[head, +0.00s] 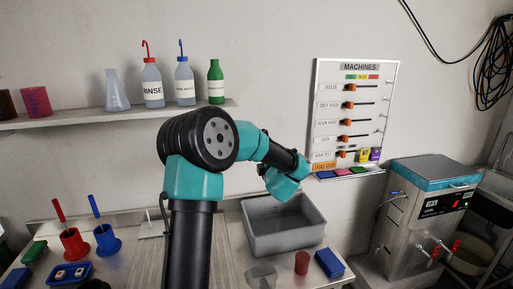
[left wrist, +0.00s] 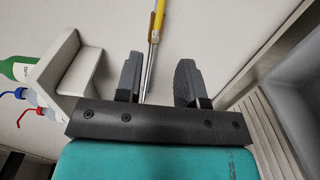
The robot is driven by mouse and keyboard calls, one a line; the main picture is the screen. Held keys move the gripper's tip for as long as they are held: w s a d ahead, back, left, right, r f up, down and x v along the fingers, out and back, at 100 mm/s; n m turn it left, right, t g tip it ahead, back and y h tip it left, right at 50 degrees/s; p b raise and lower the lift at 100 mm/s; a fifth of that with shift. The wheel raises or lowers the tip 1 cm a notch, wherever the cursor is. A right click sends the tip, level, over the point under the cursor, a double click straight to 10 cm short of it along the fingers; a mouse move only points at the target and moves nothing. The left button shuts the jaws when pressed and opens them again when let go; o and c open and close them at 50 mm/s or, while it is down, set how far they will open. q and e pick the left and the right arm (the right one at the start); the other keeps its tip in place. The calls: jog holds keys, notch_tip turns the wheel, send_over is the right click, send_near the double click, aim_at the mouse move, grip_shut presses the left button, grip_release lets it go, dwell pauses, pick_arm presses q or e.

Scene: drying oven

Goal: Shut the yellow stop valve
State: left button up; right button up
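A yellow lever (left wrist: 160,16), which appears to be the stop valve's handle, shows at the top of the left wrist view. A thin metal rod or pipe (left wrist: 149,68) runs down from it. My left gripper (left wrist: 159,62) is open, with two dark fingers apart. In that view the rod lies between the fingers, nearer the left one; I cannot tell its depth or whether it touches. In the head view the teal and black arm hides the gripper and the valve. My right gripper is in neither view.
A grey basin (head: 285,245) sits behind the arm on the bench. A shelf (head: 120,113) above holds bottles, including a green one (head: 216,85). The MACHINES board (head: 352,110) hangs on the wall. A steel machine with red-handled taps (head: 435,253) stands at right.

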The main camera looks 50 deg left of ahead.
pick_arm(q)
jog(key=x, duration=1.4)
jog(key=shift+w+a, duration=0.2)
jog(key=shift+c, duration=0.4)
grip_shut()
